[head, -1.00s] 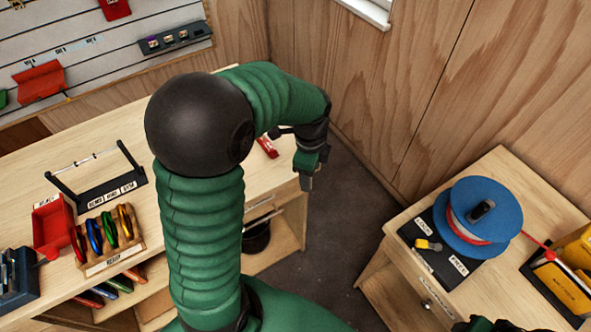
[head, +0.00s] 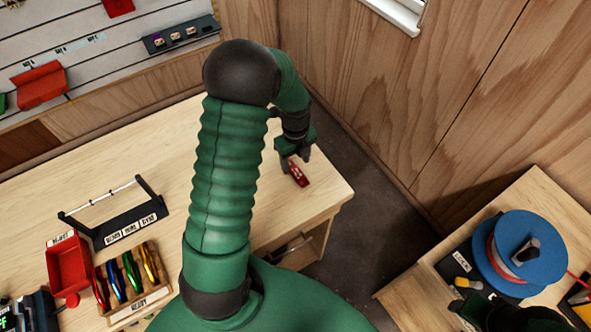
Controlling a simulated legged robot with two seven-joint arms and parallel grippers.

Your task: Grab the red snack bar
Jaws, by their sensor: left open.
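The red snack bar (head: 299,176) lies on the wooden bench top near its right end, in the head view. My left gripper (head: 294,162) is open, right at the far end of the bar, with its fingers pointing down. The fingertips overlap the bar's far end in the picture. I cannot tell whether they touch it. My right gripper (head: 490,312) shows only as a dark shape at the bottom right, and its jaws cannot be made out.
A second table at right bears a blue reel (head: 530,250). The bench around the bar is clear.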

